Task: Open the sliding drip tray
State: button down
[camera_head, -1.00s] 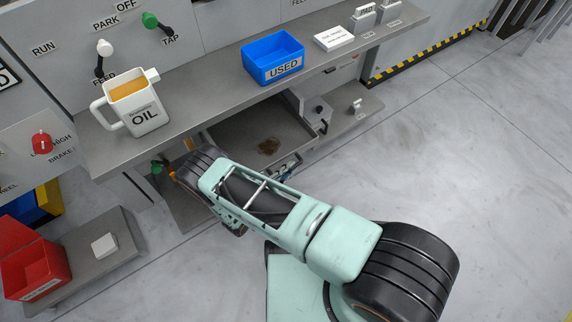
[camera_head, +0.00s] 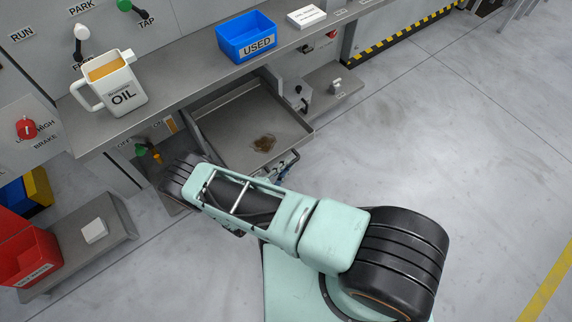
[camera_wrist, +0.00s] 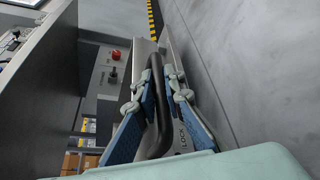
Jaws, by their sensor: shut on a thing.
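The drip tray (camera_head: 232,130) is a shallow grey metal tray with a dark brown stain on its floor. In the head view it sticks out from under the shelf, partly slid out. My gripper (camera_head: 287,165) is at the tray's front edge, mostly hidden by my arm. In the wrist view, my gripper (camera_wrist: 162,90) has its blue-padded fingers closed around the black bar handle (camera_wrist: 156,110) on the tray's front. A label reading LOCK shows beside the handle.
On the shelf (camera_head: 180,85) above stand the OIL jug (camera_head: 113,88) and the blue USED bin (camera_head: 246,40). A red box (camera_head: 28,255) and a low bench with a white block (camera_head: 94,231) are at lower left. The floor at right is clear.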

jog(key=c, duration=2)
grip_release()
notch_tip(320, 180, up, 10)
jog(key=shift+r, duration=0.1)
